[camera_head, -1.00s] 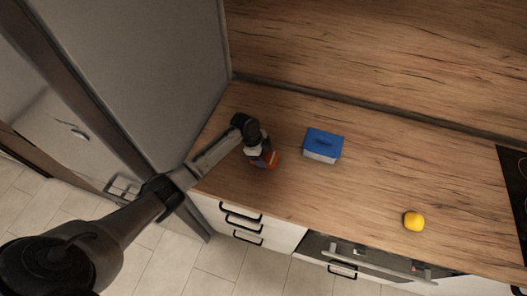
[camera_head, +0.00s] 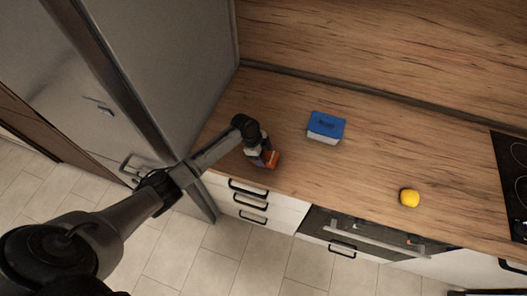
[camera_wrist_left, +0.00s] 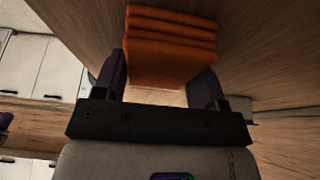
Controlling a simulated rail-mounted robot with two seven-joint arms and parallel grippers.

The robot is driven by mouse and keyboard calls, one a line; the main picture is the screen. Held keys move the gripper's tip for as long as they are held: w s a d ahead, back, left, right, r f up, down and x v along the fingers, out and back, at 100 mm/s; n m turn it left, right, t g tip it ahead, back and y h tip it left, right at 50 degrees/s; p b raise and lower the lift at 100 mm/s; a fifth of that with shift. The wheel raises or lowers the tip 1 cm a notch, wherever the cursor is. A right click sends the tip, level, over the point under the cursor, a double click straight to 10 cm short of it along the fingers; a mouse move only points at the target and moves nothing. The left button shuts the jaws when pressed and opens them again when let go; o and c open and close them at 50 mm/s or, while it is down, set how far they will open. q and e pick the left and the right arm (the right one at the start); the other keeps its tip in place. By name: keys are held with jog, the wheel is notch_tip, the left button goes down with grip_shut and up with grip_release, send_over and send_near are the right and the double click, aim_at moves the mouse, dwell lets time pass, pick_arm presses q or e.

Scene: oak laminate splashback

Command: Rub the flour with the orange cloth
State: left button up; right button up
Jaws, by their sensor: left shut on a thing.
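The orange cloth (camera_head: 272,159) is a folded stack in my left gripper, over the left end of the wooden counter. It shows large at the top of the left wrist view (camera_wrist_left: 170,45), between the two dark fingers. My left gripper (camera_head: 266,156) is shut on it. Whether the cloth touches the counter I cannot tell. I cannot make out any flour; a thin pale strip shows below the cloth in the wrist view, unclear what it is. My right gripper is not in view.
A blue-topped box with white sides (camera_head: 326,127) stands on the counter (camera_head: 350,170) right of the gripper. A yellow lemon-like fruit (camera_head: 409,198) lies farther right, near a black hob (camera_head: 515,170). A grey fridge (camera_head: 190,60) stands at the left. Counter between is clear.

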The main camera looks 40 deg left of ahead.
pick_arm(q)
jog(key=r, duration=0.1)
jog(key=r+p, duration=0.2)
jog(key=r, duration=0.1)
jog(key=shift+w+a, duration=0.1)
jog(key=shift+w, duration=0.15)
notch_tip(320, 180, up, 2)
jog(key=shift+s+r+p, duration=0.1)
jog(key=shift+s+p, duration=0.05)
jog(key=shift+p, duration=1.05)
jog(key=shift+r+p, duration=0.9)
jog(key=shift+r, duration=0.1)
jog(key=shift+f, duration=0.1)
